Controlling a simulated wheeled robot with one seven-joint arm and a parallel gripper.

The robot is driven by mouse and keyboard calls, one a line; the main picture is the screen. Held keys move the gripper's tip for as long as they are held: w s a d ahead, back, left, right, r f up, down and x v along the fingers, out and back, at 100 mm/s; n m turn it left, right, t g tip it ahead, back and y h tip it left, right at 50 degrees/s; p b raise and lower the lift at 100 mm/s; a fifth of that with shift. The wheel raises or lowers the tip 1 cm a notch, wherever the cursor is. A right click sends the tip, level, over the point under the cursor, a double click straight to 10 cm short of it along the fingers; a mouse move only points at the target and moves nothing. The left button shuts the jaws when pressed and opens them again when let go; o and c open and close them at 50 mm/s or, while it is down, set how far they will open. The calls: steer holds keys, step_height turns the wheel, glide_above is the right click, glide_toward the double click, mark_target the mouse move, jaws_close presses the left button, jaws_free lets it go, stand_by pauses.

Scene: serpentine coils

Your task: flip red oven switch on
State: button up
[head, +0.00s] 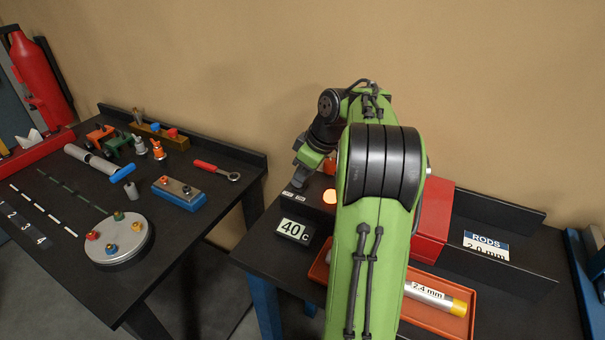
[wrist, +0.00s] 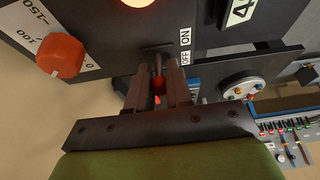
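The oven is a dark box whose panel (wrist: 120,20) fills the top of the wrist view, with ON and OFF printed beside a slot. The red switch (wrist: 158,86) shows between my gripper's two fingers (wrist: 160,80), close to the panel. The fingers stand apart on either side of it; I cannot tell whether they touch it. In the head view my gripper (head: 303,172) reaches down at the oven, and my arm hides much of the oven and the switch. The oven's 40 C display (head: 294,231) faces front.
An orange-red dial (wrist: 60,54) sits on the panel left of my fingers. The left table (head: 185,232) holds a round plate (head: 118,252) and tools.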

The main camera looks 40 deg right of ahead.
steer(key=shift+s+d+f+t+y+b, duration=0.2)
steer(key=shift+s+t, duration=0.1)
steer(key=shift+t, duration=0.35)
steer(key=shift+s+d+f+t+y+b, duration=0.1)
steer(key=shift+s+t+y+b, duration=0.15)
steer(key=shift+t, duration=0.4)
jaws_close()
steer(key=shift+s+r+t, duration=0.1)
steer(key=shift+s+t, duration=0.05)
steer(key=shift+t, duration=0.35)
steer(key=o, duration=0.8)
jaws_free()
steer(key=shift+o, duration=0.2)
